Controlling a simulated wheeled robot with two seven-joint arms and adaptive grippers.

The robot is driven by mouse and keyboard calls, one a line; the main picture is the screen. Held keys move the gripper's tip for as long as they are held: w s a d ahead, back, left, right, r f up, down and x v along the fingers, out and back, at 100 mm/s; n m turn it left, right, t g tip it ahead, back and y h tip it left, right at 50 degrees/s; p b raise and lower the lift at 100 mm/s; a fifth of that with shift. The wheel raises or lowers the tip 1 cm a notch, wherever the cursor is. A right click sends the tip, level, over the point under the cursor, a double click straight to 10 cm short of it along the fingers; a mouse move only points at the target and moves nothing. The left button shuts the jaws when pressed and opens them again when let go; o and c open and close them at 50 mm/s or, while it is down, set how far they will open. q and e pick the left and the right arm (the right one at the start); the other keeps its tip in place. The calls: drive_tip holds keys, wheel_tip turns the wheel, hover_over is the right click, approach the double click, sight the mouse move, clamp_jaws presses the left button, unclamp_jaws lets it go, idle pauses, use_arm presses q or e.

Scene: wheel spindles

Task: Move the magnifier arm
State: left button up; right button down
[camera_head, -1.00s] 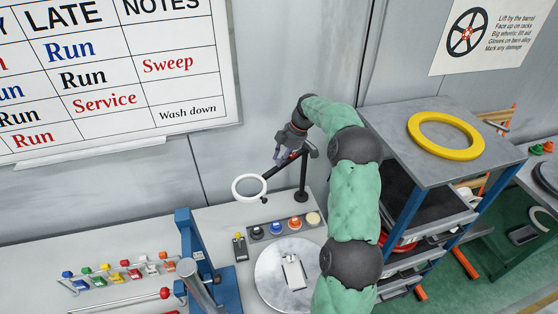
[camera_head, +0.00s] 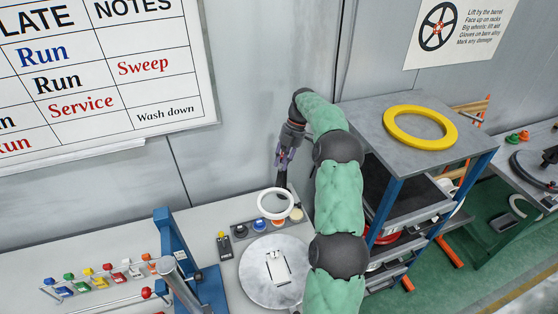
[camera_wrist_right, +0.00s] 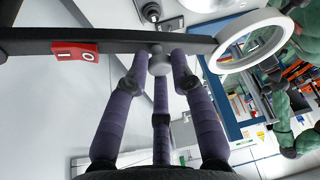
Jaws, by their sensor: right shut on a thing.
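The magnifier is a white ring (camera_head: 261,204) on a dark swing arm (camera_head: 281,184). In the head view the ring appears over the row of coloured knobs, behind the round grey plate. My right gripper (camera_head: 284,160) reaches down from the back and is shut on the arm. In the right wrist view the purple fingers (camera_wrist_right: 160,62) meet at the dark arm (camera_wrist_right: 120,42), with the ring (camera_wrist_right: 228,65) to the right and a red switch block (camera_wrist_right: 75,51) to the left. The support post is mostly hidden behind my arm. My left gripper is not in view.
A round grey plate (camera_head: 262,287) with a white piece lies on the bench in front. A blue press-like frame (camera_head: 178,250) stands left. A shelf rack with a yellow ring (camera_head: 420,111) stands close right of my arm. The wall is behind.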

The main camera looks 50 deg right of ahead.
drive_tip(key=shift+s, duration=0.1)
idle(0.3)
drive_tip(key=c, duration=1.1)
unclamp_jaws()
drive_tip(key=shift+o, duration=0.2)
drive_tip(key=v, duration=1.2)
